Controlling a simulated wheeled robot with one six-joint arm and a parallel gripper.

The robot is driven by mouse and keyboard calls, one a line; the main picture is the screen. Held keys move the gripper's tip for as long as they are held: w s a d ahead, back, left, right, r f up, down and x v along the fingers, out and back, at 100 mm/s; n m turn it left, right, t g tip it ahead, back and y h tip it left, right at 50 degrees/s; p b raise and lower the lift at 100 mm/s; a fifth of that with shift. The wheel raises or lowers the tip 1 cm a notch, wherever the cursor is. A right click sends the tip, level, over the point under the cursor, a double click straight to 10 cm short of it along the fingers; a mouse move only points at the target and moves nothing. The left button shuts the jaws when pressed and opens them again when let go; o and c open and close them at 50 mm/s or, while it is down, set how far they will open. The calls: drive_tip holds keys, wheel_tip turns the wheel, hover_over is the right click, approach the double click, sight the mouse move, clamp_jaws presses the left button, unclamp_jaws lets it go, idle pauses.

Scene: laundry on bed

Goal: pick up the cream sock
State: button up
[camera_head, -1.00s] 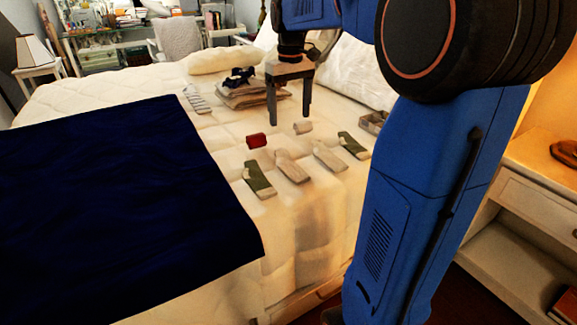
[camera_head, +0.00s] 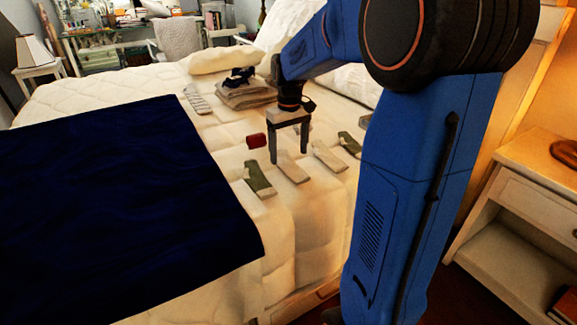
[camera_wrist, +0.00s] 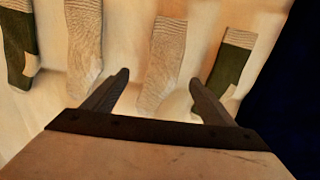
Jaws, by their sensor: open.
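Two cream socks lie flat side by side on the bed. In the head view, the left cream sock (camera_head: 294,172) is just below and between my gripper's fingertips (camera_head: 288,157), and the other cream sock (camera_head: 328,157) is to its right. In the wrist view, my open gripper (camera_wrist: 158,77) has one cream sock (camera_wrist: 162,62) in line between its fingers. The other cream sock (camera_wrist: 84,45) lies left of the left finger. Nothing is held. I cannot tell how high the fingertips are above the bed.
A green sock (camera_head: 259,180) and another green sock (camera_head: 350,145) flank the cream pair. A red rolled item (camera_head: 256,141) lies behind. A navy blanket (camera_head: 110,200) covers the bed's left side. Folded cloth (camera_head: 246,96) is stacked farther back.

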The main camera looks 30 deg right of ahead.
sight(288, 162)
drive_tip(key=shift+f, duration=1.65)
drive_tip(key=c, duration=1.1)
drive_tip(key=shift+r, duration=0.1)
